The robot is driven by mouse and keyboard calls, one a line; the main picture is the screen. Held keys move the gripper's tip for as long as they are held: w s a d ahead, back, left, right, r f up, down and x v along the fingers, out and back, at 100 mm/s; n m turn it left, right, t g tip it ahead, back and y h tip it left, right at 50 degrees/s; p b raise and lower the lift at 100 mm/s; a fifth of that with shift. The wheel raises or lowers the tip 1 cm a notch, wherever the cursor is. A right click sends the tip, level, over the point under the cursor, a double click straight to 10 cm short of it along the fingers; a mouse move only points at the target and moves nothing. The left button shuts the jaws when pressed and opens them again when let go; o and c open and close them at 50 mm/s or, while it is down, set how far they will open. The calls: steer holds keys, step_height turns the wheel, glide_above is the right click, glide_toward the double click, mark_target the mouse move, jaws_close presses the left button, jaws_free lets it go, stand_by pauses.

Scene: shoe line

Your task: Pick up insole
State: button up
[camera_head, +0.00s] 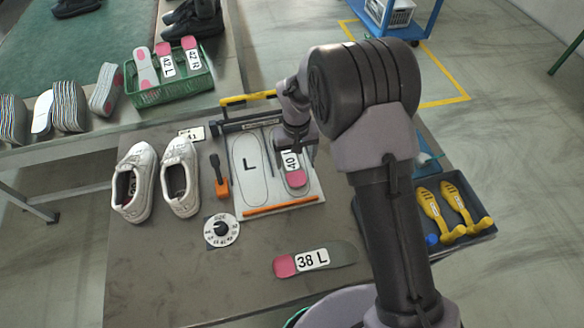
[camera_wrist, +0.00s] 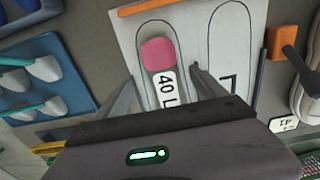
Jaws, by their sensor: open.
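An insole labelled 40 L (camera_head: 295,176) with a pink heel lies on the right outline of a white board (camera_head: 265,199); my arm hides part of it. In the wrist view the insole (camera_wrist: 159,55) lies between the two fingers of my gripper (camera_wrist: 163,75), which is open. Whether a finger touches the insole, I cannot tell. The left outline, marked L, is empty. Another insole, labelled 38 L (camera_head: 314,260), lies on the table front. In the head view my gripper (camera_head: 295,152) is over the board, its fingertips mostly hidden.
White shoes (camera_head: 180,180) stand left of the board. An orange-handled tool (camera_head: 221,185) and a round dial (camera_head: 221,230) lie between. A green crate (camera_head: 150,97) with insoles is behind, and a tray (camera_head: 485,234) with yellow shoe forms is at right. The left front table is clear.

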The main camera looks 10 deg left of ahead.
mark_target(295, 174)
steer(key=f+b, duration=0.1)
steer(key=f, duration=0.2)
steer(key=s+f+b, duration=0.1)
steer(key=f, duration=0.1)
steer(key=shift+f+b, duration=0.2)
steer(key=shift+b, duration=0.15)
steer(key=shift+r, duration=0.15)
steer(key=c, duration=1.5)
steer(key=shift+o, duration=0.2)
